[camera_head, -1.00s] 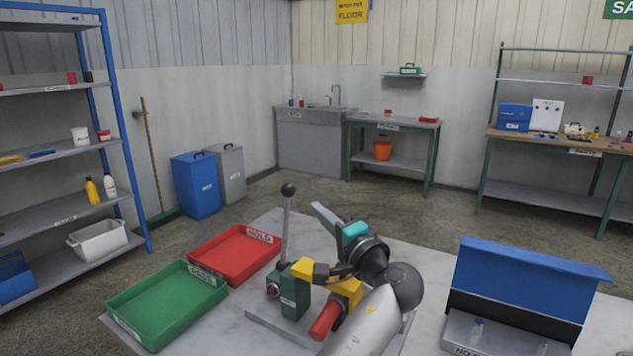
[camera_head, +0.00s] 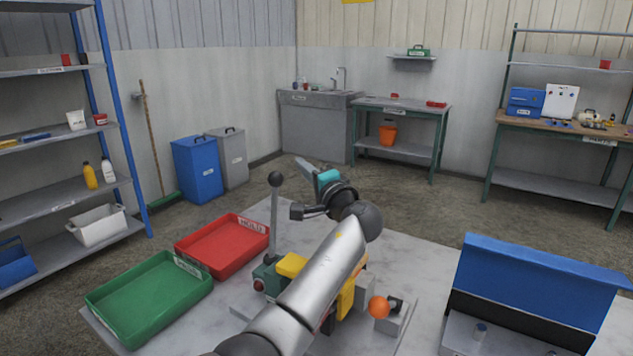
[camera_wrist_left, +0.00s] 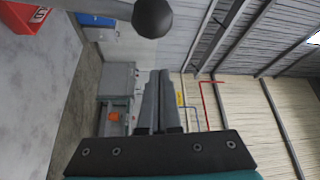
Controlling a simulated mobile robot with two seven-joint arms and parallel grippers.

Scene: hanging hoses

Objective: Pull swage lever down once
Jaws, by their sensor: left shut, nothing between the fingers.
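The swage lever (camera_head: 274,222) is a grey rod standing nearly upright, with a black ball knob (camera_head: 275,178) on top. It rises from the swage machine (camera_head: 268,274), whose green and yellow body is partly hidden behind my left arm. My left gripper (camera_head: 307,169) is shut and empty, raised to the right of the knob at about its height in the head view. In the left wrist view the knob (camera_wrist_left: 153,17) is just past the closed fingertips (camera_wrist_left: 160,75). I see no clear contact. My right gripper is out of view.
A green tray (camera_head: 150,325) and a red tray (camera_head: 200,263) lie left of the machine. A small unit with an orange ball (camera_head: 378,307) sits right of my arm. An open blue-lidded box (camera_head: 535,285) stands at the right. Bare table shows between them.

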